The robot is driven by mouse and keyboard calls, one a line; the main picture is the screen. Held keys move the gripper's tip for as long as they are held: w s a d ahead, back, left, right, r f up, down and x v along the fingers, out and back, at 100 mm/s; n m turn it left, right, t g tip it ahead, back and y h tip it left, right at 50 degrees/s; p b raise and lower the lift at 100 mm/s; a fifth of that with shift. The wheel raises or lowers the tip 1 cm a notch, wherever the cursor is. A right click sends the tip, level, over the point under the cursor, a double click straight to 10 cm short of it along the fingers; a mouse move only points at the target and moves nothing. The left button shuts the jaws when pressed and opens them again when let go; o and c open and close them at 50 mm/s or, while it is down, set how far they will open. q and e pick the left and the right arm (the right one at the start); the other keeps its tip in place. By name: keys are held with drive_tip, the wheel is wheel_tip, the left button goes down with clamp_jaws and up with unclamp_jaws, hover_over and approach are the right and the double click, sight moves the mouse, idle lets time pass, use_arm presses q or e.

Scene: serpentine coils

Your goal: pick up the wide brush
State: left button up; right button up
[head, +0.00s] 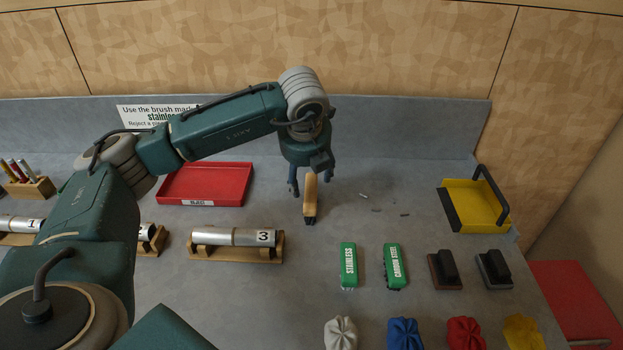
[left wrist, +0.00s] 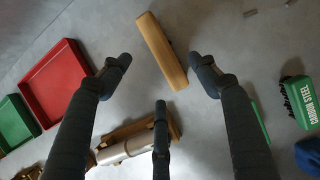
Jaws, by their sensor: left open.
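A brush with a plain wooden handle (head: 310,198) is on the grey bench under my left gripper (head: 311,186). Dark bristles show at its near end in the head view. In the left wrist view its handle (left wrist: 160,48) lies slanted between two spread fingers of my left gripper (left wrist: 160,72), with a gap on each side. The third finger is below it in that picture. The gripper is open and empty. Two green brushes, marked STAINLESS (head: 348,265) and CARBON STEEL (head: 395,266), lie nearer on the right. My right gripper is not in view.
A red tray (head: 165,199) stands left of the gripper, and a pipe marked 3 (head: 225,237) rests on a wooden cradle (head: 274,255). A yellow dustpan (head: 466,208), dark-handled blocks (head: 446,270) and coloured cloths (head: 404,334) are at the right. Small grey bits (head: 404,214) lie beside the brush.

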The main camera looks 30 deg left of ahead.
sight(307, 192)
use_arm(q)
drive_tip(key=shift+w+f, duration=0.1)
drive_tip(key=shift+w, duration=0.05)
drive_tip(key=p+x, duration=0.1)
drive_tip(key=x, duration=0.2)
drive_tip(key=shift+f, duration=0.55)
drive_tip(key=p+x, duration=0.3)
drive_tip(key=x, duration=0.2)
drive_tip(key=shift+a, duration=0.2)
drive_tip(key=shift+w+a+f, duration=0.1)
drive_tip(key=shift+f, duration=0.2)
drive_tip(key=shift+w+f, duration=0.1)
drive_tip(key=shift+f, duration=0.05)
drive_tip(key=shift+c, duration=0.2)
drive_tip(key=c, duration=1.2)
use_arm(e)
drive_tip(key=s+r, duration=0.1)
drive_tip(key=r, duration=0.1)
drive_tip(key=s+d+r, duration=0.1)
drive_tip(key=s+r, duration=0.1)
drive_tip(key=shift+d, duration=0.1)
